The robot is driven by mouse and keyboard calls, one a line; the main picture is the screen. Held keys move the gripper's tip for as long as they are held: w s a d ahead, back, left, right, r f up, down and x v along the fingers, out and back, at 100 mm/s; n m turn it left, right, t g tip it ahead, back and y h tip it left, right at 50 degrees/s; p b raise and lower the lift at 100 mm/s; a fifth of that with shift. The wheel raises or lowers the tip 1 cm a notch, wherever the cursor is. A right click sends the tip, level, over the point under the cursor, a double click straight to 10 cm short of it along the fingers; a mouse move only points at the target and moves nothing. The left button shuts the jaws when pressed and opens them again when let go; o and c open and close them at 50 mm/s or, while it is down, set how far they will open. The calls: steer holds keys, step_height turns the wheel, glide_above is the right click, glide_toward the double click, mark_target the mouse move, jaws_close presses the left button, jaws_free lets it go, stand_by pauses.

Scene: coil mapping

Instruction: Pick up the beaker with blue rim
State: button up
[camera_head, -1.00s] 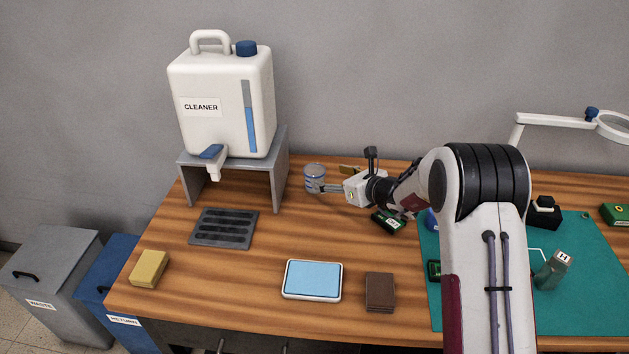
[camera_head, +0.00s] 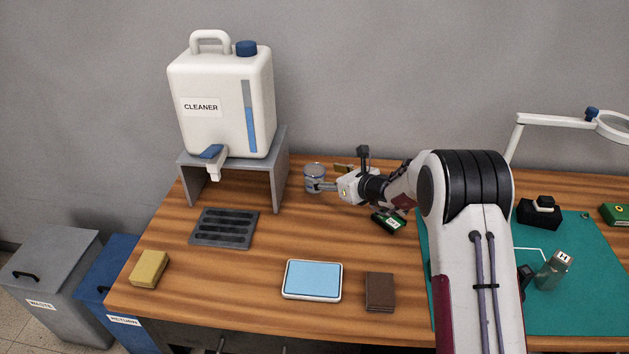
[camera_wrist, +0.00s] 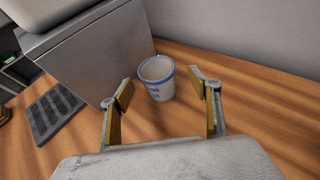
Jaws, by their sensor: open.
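The beaker (camera_head: 314,172) stands upright on the wooden table, right of the grey stand. In the wrist view the beaker (camera_wrist: 157,79) is whitish with a blue rim and blue markings on its side. My gripper (camera_head: 323,187) is beside it in the head view, its fingers partly overlapping the beaker's lower right side. In the wrist view my gripper (camera_wrist: 163,88) is open and empty, with one finger to each side of the beaker's line. The beaker is near the fingertips; I cannot tell whether they touch it.
A cleaner canister (camera_head: 222,105) stands on the grey stand (camera_head: 279,165) close left of the beaker. A grey drip grate (camera_head: 224,228) lies in front of it. A blue-topped tray (camera_head: 312,280), a brown block (camera_head: 380,291) and a yellow sponge (camera_head: 150,268) lie nearer the front. The wall is behind.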

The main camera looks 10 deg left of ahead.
mark_target(309, 170)
steer(key=shift+a+x, duration=0.2)
steer(key=shift+x, duration=2.25)
steer(key=shift+r, duration=0.15)
steer(key=c, duration=1.1)
